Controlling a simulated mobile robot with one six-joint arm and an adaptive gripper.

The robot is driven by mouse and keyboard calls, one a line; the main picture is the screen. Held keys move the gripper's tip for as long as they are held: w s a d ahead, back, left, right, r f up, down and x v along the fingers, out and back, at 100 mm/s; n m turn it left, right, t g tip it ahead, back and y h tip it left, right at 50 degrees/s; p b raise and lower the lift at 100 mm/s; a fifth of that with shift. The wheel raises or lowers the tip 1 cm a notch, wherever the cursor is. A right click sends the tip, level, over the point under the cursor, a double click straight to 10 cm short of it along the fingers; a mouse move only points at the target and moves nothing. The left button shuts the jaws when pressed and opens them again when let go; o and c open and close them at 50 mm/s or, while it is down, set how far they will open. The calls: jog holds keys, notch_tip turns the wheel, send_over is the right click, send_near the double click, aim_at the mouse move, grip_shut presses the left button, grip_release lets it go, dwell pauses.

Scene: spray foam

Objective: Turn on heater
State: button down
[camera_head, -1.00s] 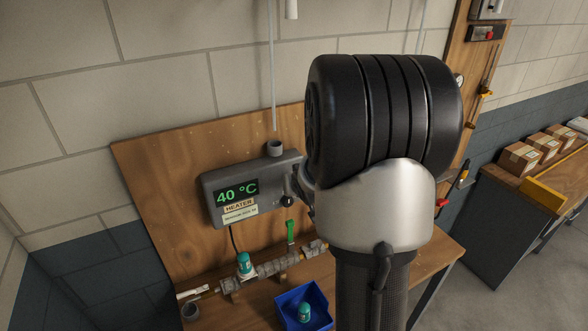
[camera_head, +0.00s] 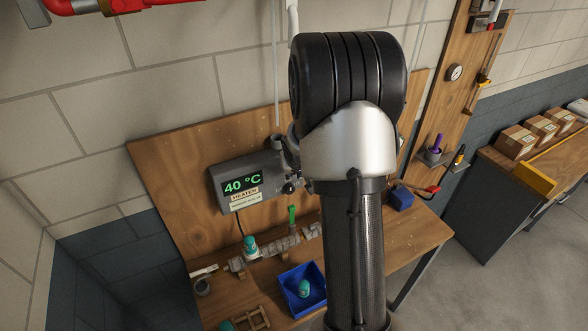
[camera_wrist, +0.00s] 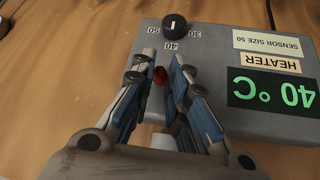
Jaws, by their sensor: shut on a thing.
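The heater (camera_head: 218,190) is a grey box on the wooden backboard. Its green display (camera_head: 243,183) reads 40 °C. In the wrist view the heater (camera_wrist: 225,112) appears upside down, with its display (camera_wrist: 272,92) at the right. A black dial (camera_wrist: 174,25) with numbers beside it is on the panel, just beyond my fingertips. My gripper (camera_wrist: 163,62) is at the heater's face, its two blue-padded fingers on either side of a small red part (camera_wrist: 160,76), and is shut on it. Exact finger contact is hard to see. In the head view my arm largely hides the gripper.
Below the heater runs a pipe (camera_head: 285,246) with a green-handled valve (camera_head: 292,214). A blue bin (camera_head: 293,307) holds a teal-topped item on the bench. Cardboard boxes (camera_head: 515,139) stand on the right bench. A red pipe (camera_head: 95,6) is at upper left.

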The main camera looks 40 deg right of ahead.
jog(key=c, duration=1.5)
grip_release()
jog(key=shift+c, duration=0.2)
jog(key=v, duration=1.2)
jog(key=shift+a+f, duration=0.1)
